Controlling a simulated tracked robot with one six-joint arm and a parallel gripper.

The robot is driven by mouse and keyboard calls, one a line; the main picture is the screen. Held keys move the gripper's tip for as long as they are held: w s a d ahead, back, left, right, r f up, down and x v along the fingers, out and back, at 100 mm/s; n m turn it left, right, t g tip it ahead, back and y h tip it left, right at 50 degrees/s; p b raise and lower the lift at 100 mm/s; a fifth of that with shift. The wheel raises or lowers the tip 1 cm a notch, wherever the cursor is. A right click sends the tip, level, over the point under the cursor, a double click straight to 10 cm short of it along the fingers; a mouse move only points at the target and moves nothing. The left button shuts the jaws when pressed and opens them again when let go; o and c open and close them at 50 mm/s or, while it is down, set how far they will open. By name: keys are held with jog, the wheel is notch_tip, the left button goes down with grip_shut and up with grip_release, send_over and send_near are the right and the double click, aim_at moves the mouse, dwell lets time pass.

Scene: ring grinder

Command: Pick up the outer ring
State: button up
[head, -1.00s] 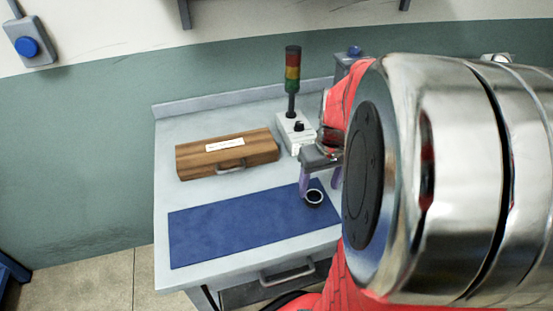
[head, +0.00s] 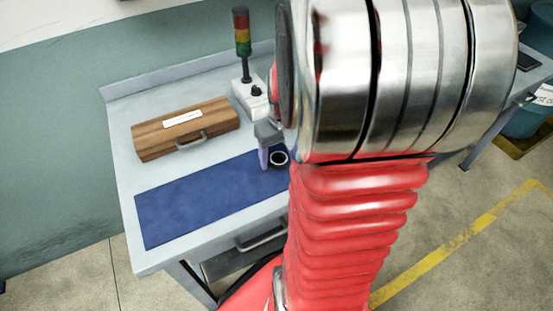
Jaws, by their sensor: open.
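The outer ring (head: 280,158) is a small dark ring with a pale rim. It lies at the right end of the blue mat (head: 195,203) on the workbench. My gripper (head: 268,150) is open and low over the mat, with one purple finger showing just left of the ring. The other finger is hidden behind my arm. I cannot tell whether the visible finger touches the ring. Nothing shows held in the gripper.
A wooden case (head: 185,129) stands on the workbench (head: 125,190) behind the mat. A control box (head: 251,97) with a signal tower (head: 242,45) stands behind the gripper. My arm hides the bench's right side. The mat's left and middle are bare.

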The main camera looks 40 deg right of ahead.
dwell(0.3)
jog(key=c, duration=1.2)
